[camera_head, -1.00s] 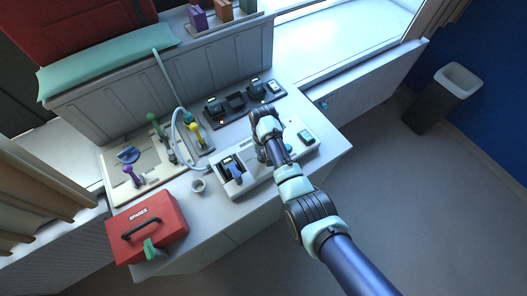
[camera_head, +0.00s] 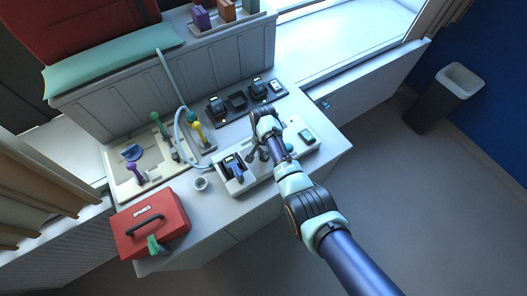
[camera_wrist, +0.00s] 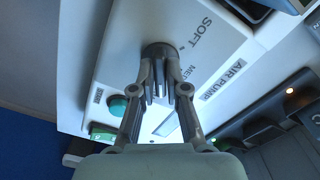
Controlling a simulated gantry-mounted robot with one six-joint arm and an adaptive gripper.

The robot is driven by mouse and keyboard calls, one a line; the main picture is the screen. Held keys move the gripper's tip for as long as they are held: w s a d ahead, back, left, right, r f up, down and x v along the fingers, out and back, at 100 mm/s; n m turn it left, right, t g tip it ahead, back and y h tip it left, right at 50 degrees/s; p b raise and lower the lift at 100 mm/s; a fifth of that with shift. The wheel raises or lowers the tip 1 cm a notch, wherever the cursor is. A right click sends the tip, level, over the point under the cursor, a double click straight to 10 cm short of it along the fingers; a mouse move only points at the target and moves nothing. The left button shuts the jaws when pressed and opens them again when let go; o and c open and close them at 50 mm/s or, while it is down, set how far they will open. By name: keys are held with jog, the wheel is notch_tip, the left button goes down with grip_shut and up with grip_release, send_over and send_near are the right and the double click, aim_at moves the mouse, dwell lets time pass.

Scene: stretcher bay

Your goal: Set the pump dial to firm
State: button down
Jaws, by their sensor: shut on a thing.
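The air pump (camera_head: 295,127) is a long white box on the counter in the head view. In the wrist view the pump top (camera_wrist: 115,40) shows an AIR PUMP label, the word SOFT, and a partly hidden word starting "ME". The dark round dial (camera_wrist: 158,50) stands beside these words. My gripper (camera_wrist: 165,88) is shut on the dial, with its fingers against both sides. The fingers hide part of the dial, and I cannot read its setting. In the head view my gripper (camera_head: 261,154) is over the middle of the pump, and the dial is hard to make out.
A dark tray of devices (camera_head: 237,101) lies behind.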

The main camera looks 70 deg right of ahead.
dwell(0.3)
jog(key=c, duration=1.2)
grip_release()
notch_tip(320, 180, up, 12)
jog(key=shift+r, duration=0.1)
